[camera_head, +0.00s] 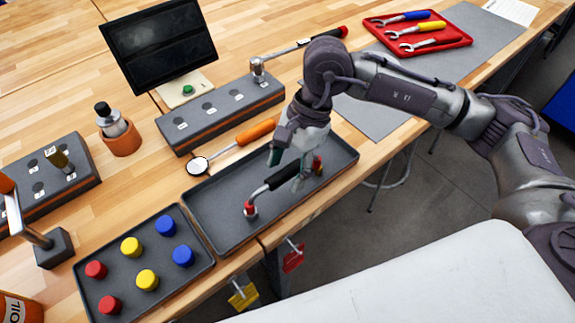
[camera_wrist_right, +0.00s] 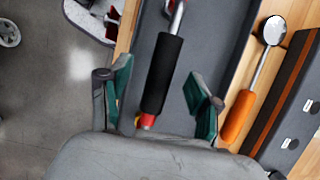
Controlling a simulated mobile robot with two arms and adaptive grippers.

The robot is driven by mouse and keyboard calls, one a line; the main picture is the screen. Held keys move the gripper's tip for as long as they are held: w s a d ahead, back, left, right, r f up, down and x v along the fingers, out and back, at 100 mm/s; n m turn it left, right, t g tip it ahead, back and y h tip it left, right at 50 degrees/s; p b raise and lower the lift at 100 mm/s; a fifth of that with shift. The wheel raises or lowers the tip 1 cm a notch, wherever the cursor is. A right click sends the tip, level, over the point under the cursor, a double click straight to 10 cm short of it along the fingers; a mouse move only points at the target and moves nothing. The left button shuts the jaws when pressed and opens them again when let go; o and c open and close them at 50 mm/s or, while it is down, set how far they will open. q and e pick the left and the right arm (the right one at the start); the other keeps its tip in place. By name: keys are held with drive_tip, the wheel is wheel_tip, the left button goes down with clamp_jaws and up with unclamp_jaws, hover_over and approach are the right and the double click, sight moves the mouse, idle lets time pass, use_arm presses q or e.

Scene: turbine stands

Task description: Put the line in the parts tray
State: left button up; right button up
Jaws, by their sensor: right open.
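The line (camera_head: 262,190) has a black sleeve, a bent metal end with a red fitting, and a red and yellow fitting at the other end. It lies in the dark grey parts tray (camera_head: 210,205) at the middle of the bench. My right gripper (camera_head: 287,170) is open, with its green-padded fingers on either side of the line. In the wrist view the black sleeve of the line (camera_wrist_right: 163,72) runs between the spread fingers (camera_wrist_right: 158,85), with gaps on both sides. My left gripper is not in view.
An inspection mirror (camera_head: 230,145) with an orange handle lies behind the tray. A grey socket block (camera_head: 215,115), a tray of coloured caps (camera_head: 180,215) and a red wrench tray (camera_head: 450,40) are nearby. Two padlocks hang at the bench's front edge.

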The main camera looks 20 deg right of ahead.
drive_tip(key=shift+p+v, duration=1.15)
drive_tip(key=shift+v, duration=2.45)
drive_tip(key=shift+f, duration=0.1)
